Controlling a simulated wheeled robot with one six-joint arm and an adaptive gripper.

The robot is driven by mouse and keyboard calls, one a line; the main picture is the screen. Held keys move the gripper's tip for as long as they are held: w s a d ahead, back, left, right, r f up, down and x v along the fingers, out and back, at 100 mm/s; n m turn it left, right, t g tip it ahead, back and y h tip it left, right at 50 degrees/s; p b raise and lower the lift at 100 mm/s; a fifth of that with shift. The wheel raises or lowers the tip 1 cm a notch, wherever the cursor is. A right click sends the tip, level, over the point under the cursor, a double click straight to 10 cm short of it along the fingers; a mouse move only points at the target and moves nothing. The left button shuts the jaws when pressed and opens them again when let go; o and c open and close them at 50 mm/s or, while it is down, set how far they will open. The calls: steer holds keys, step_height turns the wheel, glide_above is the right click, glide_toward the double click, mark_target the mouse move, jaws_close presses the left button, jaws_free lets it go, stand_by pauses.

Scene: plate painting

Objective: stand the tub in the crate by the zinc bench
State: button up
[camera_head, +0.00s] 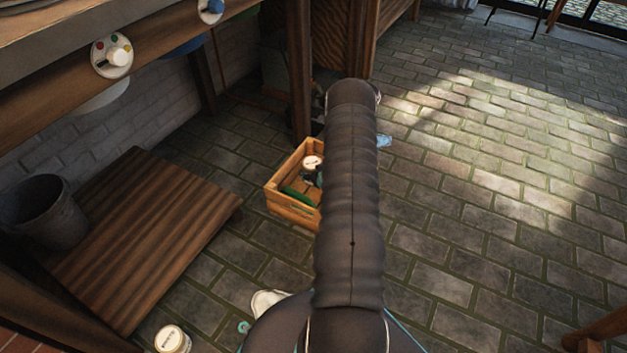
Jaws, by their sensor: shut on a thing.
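The wooden crate (291,208) stands on the brick floor in the middle, beside a wooden post; my arm covers its right side. A small tub with a white, labelled lid (312,161) shows inside the crate's outline, at the arm's left edge. A dark part just below the lid looks like the tip of my gripper (312,177), shut on this tub. The rest of the gripper is hidden behind my arm. I cannot tell whether the tub touches the crate floor. Something green (297,196) lies in the crate near its front wall.
Another white-lidded tub (173,339) stands on the floor at the bottom left. A low slatted wooden platform (150,225) with a dark bucket (43,212) is at the left. A bench (150,62) overhangs the upper left.

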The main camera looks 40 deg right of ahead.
steer(key=shift+f+b, duration=0.3)
steer(key=shift+f, duration=1.6)
steer(key=shift+f, duration=0.15)
steer(key=o, duration=1.5)
